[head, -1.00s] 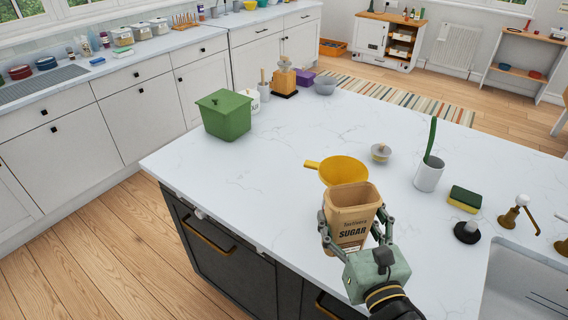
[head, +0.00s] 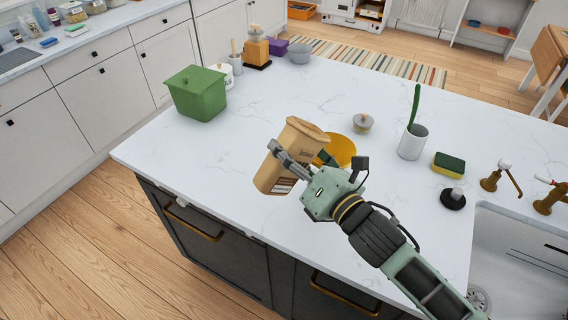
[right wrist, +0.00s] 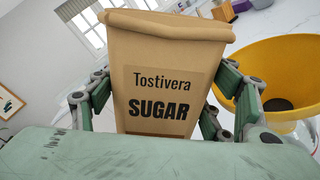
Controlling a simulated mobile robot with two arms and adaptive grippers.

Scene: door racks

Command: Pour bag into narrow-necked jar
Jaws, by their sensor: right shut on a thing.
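The tan paper sugar bag (head: 277,181) is held by my right gripper (head: 298,150) above the island's front edge. It is tilted in the head view. In the right wrist view the bag (right wrist: 160,75) shows its "Tostivera SUGAR" label and folded top rim, with green fingers on both sides. A yellow funnel (head: 343,149) is just right of and behind the bag. The funnel (right wrist: 280,70) also shows at the right in the wrist view, with its dark hole visible. The jar beneath is mostly hidden; only a clear glassy part shows there. My left gripper is out of view.
A small knobbed lid (head: 363,124) lies behind the funnel. A white cup with a green-handled brush (head: 412,143), a sponge (head: 448,164) and the sink (head: 520,270) are to the right. A green lidded bin (head: 197,94) stands left. The worktop between is clear.

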